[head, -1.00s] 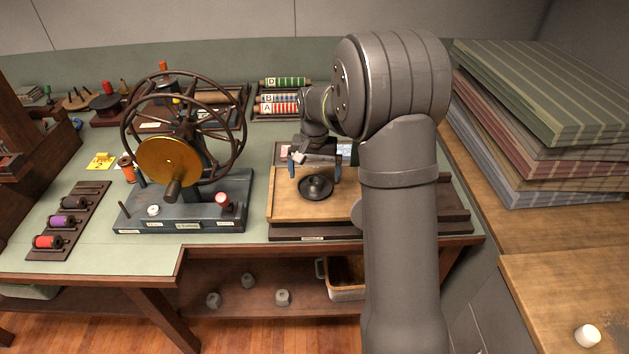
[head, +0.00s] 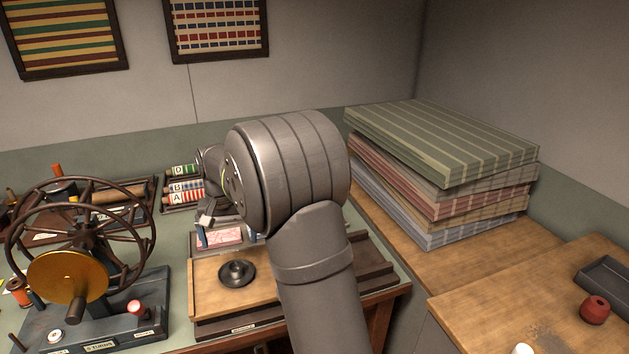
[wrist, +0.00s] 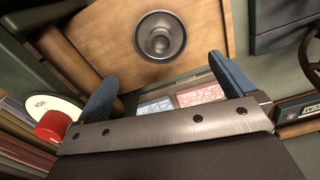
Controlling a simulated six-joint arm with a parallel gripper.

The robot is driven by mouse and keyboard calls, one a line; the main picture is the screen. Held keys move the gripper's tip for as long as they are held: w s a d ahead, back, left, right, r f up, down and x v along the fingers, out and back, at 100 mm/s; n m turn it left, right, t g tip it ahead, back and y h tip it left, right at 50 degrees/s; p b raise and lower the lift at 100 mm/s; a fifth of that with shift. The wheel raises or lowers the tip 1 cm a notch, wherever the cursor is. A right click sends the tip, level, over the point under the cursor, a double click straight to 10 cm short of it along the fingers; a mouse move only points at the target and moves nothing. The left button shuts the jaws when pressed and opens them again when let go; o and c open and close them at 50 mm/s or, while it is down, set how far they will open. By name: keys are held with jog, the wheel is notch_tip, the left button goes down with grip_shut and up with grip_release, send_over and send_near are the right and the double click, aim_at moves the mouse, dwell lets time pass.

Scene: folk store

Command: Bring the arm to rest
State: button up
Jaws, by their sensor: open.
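My gripper (head: 227,240) is open and empty, its two blue fingers apart, over the back of a wooden board on the workbench. In the wrist view the fingers (wrist: 160,70) point toward a dark round dish (wrist: 160,37). The dish also shows in the head view (head: 237,273), sitting on the wooden board (head: 205,297), apart from the fingers. My grey arm bends down from the elbow and hides part of the bench behind it.
A spoked winding wheel (head: 82,240) stands left of the board. Labelled rolls (head: 185,187) lie behind. Stacked striped cloth (head: 440,165) is at the right. A side table (head: 540,300) holds a red pot (head: 595,309) and a dark tray (head: 606,279). Patterned cards (wrist: 200,94) lie below the gripper.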

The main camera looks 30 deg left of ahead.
aim_at(235, 267)
notch_tip(235, 267, down, 11)
jog(key=shift+f, duration=0.1)
jog(key=shift+r, duration=1.7)
